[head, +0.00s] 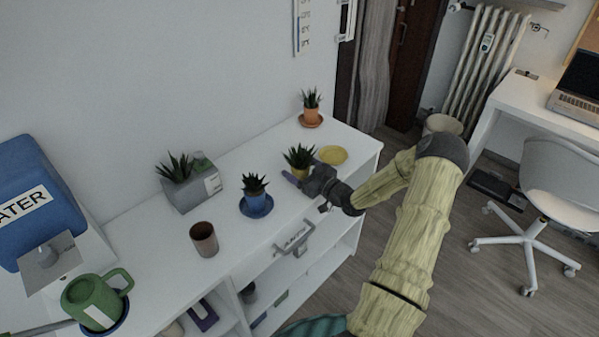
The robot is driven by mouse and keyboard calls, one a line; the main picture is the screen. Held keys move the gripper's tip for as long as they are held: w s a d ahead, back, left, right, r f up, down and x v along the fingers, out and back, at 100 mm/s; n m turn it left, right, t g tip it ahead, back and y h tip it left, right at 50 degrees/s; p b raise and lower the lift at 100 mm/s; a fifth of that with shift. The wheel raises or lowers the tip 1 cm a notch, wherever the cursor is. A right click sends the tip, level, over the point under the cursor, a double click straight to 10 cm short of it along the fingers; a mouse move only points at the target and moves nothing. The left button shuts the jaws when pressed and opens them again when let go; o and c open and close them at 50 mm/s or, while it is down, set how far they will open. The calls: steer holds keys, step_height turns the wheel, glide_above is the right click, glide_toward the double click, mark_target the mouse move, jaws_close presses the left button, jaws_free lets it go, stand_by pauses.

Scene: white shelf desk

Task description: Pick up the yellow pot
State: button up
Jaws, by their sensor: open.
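The yellow pot (299,172) holds a spiky green plant (299,155) and stands upright on the white shelf desk. Its lower part is partly hidden by my gripper. A yellow saucer (333,155) lies just to its right, apart from it. My gripper (294,180) is open, with its fingers at the front left of the yellow pot. I cannot tell whether the fingers touch the pot.
A blue pot (257,202) on a blue saucer stands to the left, close to my gripper. An orange pot (311,115) is at the far end. A grey planter (192,190), brown cup (204,239) and green mug (95,298) stand further left. The shelf's front edge is below my gripper.

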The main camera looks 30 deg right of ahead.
mark_target(301, 164)
stand_by(0.4)
steer(key=c, duration=1.3)
steer(key=shift+o, duration=0.2)
steer(key=shift+r, duration=0.1)
step_height(301, 164, up, 10)
steer(key=shift+f, duration=0.1)
